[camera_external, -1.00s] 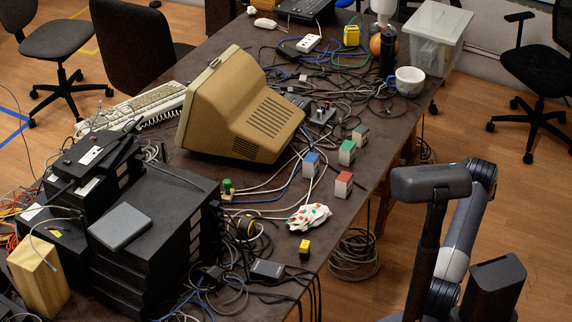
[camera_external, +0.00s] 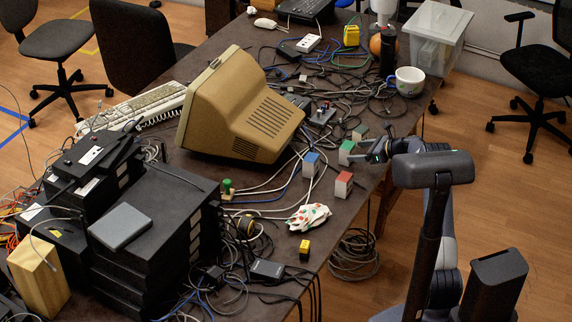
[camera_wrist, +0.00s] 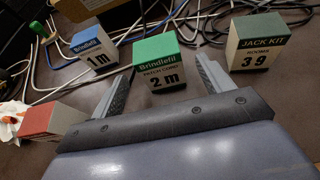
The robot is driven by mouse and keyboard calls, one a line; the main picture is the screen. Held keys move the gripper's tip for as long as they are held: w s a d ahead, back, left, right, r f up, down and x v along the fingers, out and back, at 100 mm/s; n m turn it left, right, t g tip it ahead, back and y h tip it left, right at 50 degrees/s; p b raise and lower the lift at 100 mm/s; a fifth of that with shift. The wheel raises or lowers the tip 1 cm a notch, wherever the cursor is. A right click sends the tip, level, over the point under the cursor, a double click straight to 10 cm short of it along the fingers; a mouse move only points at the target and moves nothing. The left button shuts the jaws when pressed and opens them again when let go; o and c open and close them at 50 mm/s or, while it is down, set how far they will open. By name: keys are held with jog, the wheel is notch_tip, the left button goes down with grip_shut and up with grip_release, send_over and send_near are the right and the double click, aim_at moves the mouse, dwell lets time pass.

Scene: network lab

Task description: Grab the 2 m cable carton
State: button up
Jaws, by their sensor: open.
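The 2 m cable carton (camera_wrist: 165,77) is white with a green top and reads "Brindlefil patch cord 2 m". It stands upright on the dark table, and its green top (camera_external: 347,146) shows in the external view. My gripper (camera_wrist: 165,64) is open, with one finger to each side of this carton in the wrist view. In the external view my gripper (camera_external: 368,154) is just right of the carton, low over the table edge. I cannot tell how far the fingertips reach along its sides. Nothing is held.
A blue-topped 1 m carton (camera_wrist: 95,56) stands left, a dark-green-topped jack kit carton (camera_wrist: 250,52) right. A red-topped carton (camera_wrist: 50,120) is near the left finger. Loose cables (camera_external: 290,185) and a beige monitor (camera_external: 240,110) lie beyond. A white cup (camera_external: 409,81) stands farther back.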

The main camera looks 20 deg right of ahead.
aim_at(353, 150)
jog(key=x, duration=0.5)
jog(key=shift+w+a, duration=0.1)
jog(key=shift+c, duration=0.2)
jog(key=shift+r, duration=0.1)
jog(key=c, duration=1.1)
